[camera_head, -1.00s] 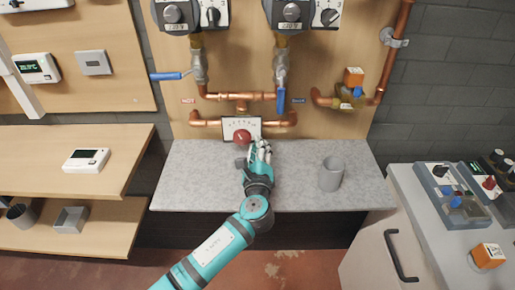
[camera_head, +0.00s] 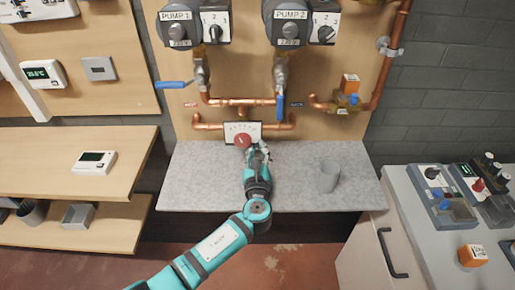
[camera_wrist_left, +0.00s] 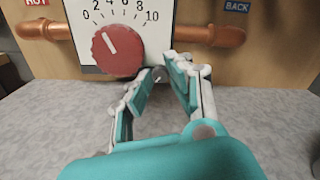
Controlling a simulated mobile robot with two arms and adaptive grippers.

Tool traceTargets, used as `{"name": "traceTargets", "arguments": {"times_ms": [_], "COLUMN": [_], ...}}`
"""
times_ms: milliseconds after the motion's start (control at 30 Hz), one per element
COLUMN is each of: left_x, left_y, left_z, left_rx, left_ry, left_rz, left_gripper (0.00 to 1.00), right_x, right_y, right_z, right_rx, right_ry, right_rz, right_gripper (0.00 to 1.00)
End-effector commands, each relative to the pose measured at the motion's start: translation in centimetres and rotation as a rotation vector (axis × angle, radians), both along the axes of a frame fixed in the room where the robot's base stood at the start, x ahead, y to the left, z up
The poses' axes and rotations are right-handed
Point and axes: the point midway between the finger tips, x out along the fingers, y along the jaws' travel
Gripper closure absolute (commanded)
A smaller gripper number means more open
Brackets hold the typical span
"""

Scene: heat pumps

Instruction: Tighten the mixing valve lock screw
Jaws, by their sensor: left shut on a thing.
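The mixing valve has a white scale plate (camera_head: 253,127) and a red round knob (camera_head: 243,140), low on the wooden panel. In the left wrist view the knob (camera_wrist_left: 117,50) has a white pointer line toward the low numbers of the 0 to 10 scale. My left gripper (camera_head: 263,148) is at the valve's lower right; its fingertips (camera_wrist_left: 160,72) meet just right of the knob. It is shut on a small grey piece (camera_wrist_left: 158,74), apparently the lock screw, mostly hidden by the fingers. My right gripper is not in view.
Copper pipes (camera_head: 213,126) flank the valve. Two blue-handled valves hang above, one handle (camera_head: 280,106) close over it. The counter's left part is clear.

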Motion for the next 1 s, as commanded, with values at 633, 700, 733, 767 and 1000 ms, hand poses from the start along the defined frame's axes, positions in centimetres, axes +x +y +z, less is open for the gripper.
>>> {"name": "traceTargets", "arguments": {"times_ms": [633,700,733,767,1000], "left_x": [-0.5,-1.4,-1.9,-2.4,-7.6], "left_y": [0.0,-0.1,-0.1,-0.1,-0.1], "left_z": [-0.1,-0.1,-0.1,-0.1,-0.2], "left_rx": [-0.005,-0.005,-0.006,-0.006,-0.005], "left_ry": [0.001,0.001,0.001,0.001,0.002], "left_rz": [-0.001,-0.003,-0.003,-0.003,-0.003], "left_gripper": [0.59,0.59,0.59,0.59,0.59], "right_x": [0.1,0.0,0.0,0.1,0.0], "right_y": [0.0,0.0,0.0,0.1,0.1], "right_z": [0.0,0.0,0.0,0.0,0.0], "right_rx": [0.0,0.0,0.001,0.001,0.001], "right_ry": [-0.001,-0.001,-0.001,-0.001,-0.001], "right_rz": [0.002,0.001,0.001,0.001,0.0], "right_gripper": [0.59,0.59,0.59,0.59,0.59]}}
